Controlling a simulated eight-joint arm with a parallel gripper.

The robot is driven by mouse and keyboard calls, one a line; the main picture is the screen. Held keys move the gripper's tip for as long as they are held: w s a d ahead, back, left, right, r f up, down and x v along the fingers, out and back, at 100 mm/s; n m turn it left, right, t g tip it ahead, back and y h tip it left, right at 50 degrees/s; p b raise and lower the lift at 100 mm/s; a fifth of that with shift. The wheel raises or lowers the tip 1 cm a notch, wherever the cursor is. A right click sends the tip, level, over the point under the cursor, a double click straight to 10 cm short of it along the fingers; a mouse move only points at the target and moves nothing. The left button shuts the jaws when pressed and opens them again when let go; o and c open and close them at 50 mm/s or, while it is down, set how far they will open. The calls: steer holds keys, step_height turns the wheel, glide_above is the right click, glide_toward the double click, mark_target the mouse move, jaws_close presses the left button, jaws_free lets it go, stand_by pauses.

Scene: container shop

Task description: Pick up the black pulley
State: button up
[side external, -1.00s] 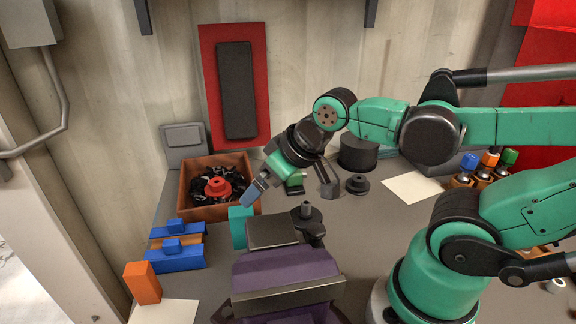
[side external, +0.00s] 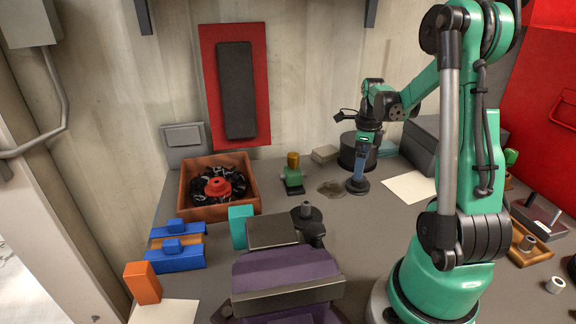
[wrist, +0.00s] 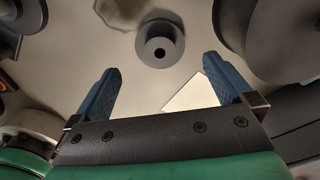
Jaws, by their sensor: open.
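The black pulley (side external: 358,187), a dark stepped disc with a centre hole, rests flat on the grey worktop (side external: 330,222) in front of a large black cylinder. My gripper (side external: 359,174) points down just over the pulley in the side view, its blue fingers partly in front of it. In the wrist view my gripper (wrist: 160,66) is open and empty, and the pulley (wrist: 160,38) lies ahead, between the lines of the fingers. Whether the fingertips touch it cannot be told.
The large black cylinder (side external: 347,153) stands close behind the pulley. White paper (side external: 409,187) lies to its right and a dark stain (side external: 331,188) to its left. A green-based part (side external: 292,178), a vise (side external: 285,270) and an orange bin (side external: 250,184) stand further left.

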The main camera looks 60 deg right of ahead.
mark_target(358, 183)
steer(key=shift+f, duration=2.65)
steer(key=c, duration=1.3)
steer(key=shift+r, duration=0.1)
